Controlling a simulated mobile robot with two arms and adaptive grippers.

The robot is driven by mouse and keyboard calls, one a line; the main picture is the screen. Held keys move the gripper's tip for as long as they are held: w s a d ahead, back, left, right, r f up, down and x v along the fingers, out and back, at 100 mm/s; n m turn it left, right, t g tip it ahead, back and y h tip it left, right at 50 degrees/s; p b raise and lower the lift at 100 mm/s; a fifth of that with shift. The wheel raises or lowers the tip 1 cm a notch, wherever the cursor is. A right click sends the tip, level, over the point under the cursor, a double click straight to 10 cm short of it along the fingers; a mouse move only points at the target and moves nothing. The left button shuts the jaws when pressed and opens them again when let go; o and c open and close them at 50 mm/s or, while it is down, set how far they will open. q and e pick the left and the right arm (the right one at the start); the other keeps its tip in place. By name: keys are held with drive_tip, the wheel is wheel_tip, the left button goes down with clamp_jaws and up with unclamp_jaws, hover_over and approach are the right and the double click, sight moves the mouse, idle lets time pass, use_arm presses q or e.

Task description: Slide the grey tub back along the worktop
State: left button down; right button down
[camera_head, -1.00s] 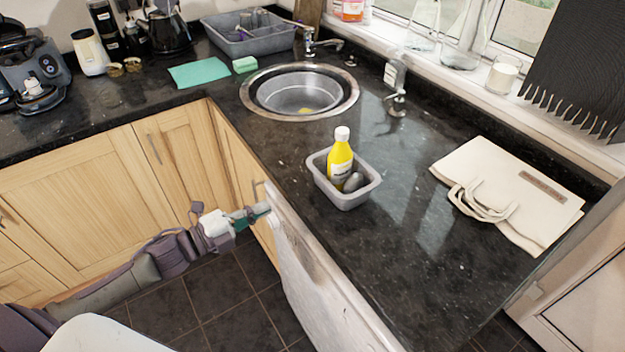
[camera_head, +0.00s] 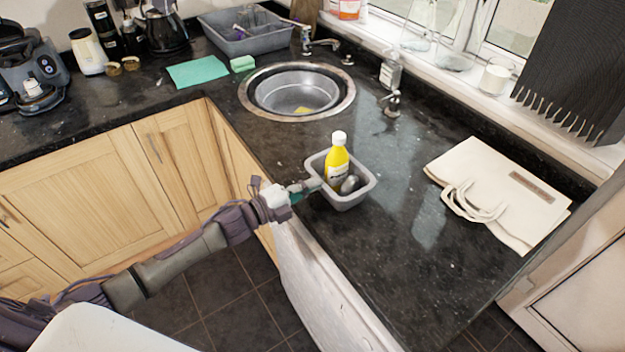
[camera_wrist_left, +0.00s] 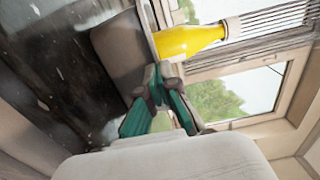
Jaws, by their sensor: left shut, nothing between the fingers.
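The grey tub (camera_head: 347,201) stands on the dark worktop (camera_head: 400,265), near its front edge and to the right of the sink. It holds a yellow bottle (camera_head: 338,162) with a white cap and a dark rounded item (camera_head: 349,185). My left gripper (camera_head: 314,184) is shut and empty, with its tips at the tub's near left side; I cannot tell whether they touch. In the left wrist view the gripper (camera_wrist_left: 158,75) points at the tub (camera_wrist_left: 118,50), and the bottle (camera_wrist_left: 190,40) shows beyond the tips. My right gripper is not in view.
The round sink (camera_head: 297,92) lies behind and left of the tub. A cream bag (camera_head: 500,190) lies flat to its right. A soap dispenser (camera_head: 391,72) stands near the window sill. The worktop between tub and bag is clear.

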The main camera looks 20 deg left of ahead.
use_arm(q)
drive_tip(key=shift+w+d, duration=0.15)
drive_tip(key=shift+w, duration=0.05)
drive_tip(key=shift+w+d+f, duration=0.1)
drive_tip(key=shift+w+d, duration=0.1)
drive_tip(key=shift+w, duration=0.1)
drive_tip(key=b+x, duration=0.5)
drive_tip(key=x, duration=0.7)
drive_tip(key=shift+d, duration=0.1)
drive_tip(key=shift+w+d, duration=0.15)
drive_tip(key=shift+w, duration=0.1)
